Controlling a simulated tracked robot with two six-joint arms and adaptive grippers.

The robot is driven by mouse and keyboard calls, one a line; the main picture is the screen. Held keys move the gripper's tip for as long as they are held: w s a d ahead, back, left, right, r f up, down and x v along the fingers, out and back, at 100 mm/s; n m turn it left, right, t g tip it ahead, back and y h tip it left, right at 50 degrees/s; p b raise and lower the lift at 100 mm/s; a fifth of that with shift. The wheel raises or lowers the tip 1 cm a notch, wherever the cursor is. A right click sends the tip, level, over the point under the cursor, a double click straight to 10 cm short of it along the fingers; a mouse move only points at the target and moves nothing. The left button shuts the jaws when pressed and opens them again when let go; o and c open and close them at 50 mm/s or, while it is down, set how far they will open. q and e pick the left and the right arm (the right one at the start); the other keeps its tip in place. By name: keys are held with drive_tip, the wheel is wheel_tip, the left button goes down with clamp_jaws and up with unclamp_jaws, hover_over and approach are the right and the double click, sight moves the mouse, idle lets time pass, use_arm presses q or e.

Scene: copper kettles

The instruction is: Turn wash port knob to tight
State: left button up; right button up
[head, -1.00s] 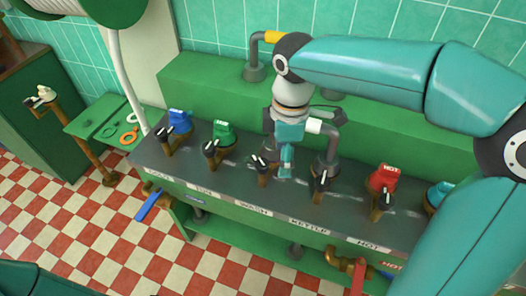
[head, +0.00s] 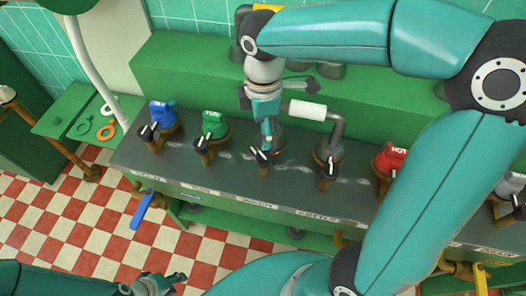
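The wash port knob (head: 261,156) is black with a white mark, on a brass stem above the WASH label (head: 257,205) on the dark counter (head: 228,178). Its pointer is too small to read exactly. My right gripper (head: 267,141) reaches down from the long arm on the right, its tip at or just behind the knob. I cannot tell whether it touches the knob or how its fingers stand. My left gripper (head: 172,284) is low at the bottom edge, away from the counter; its fingers look spread and empty.
Similar knobs stand at both sides, including the kettle knob (head: 327,170). Blue (head: 163,113), green (head: 215,124) and red (head: 391,158) fittings stand on the counter. A pipe with a white sleeve (head: 308,110) rises beside my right gripper. A blue lever (head: 142,210) sticks out below.

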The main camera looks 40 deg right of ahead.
sight(263, 156)
wheel_tip(263, 156, down, 11)
drive_tip(key=shift+r, duration=0.2)
drive_tip(key=c, duration=1.1)
drive_tip(key=shift+c, duration=0.2)
drive_tip(key=shift+b, duration=0.3)
drive_tip(key=m+b, duration=0.2)
drive_tip(key=m, duration=0.2)
drive_tip(key=shift+f+m, duration=0.1)
drive_tip(key=shift+m, duration=0.2)
drive_tip(key=m+b, duration=0.2)
drive_tip(key=m, duration=0.3)
drive_tip(key=shift+b, duration=0.35)
drive_tip(key=shift+m, duration=0.3)
drive_tip(key=o, duration=1.1)
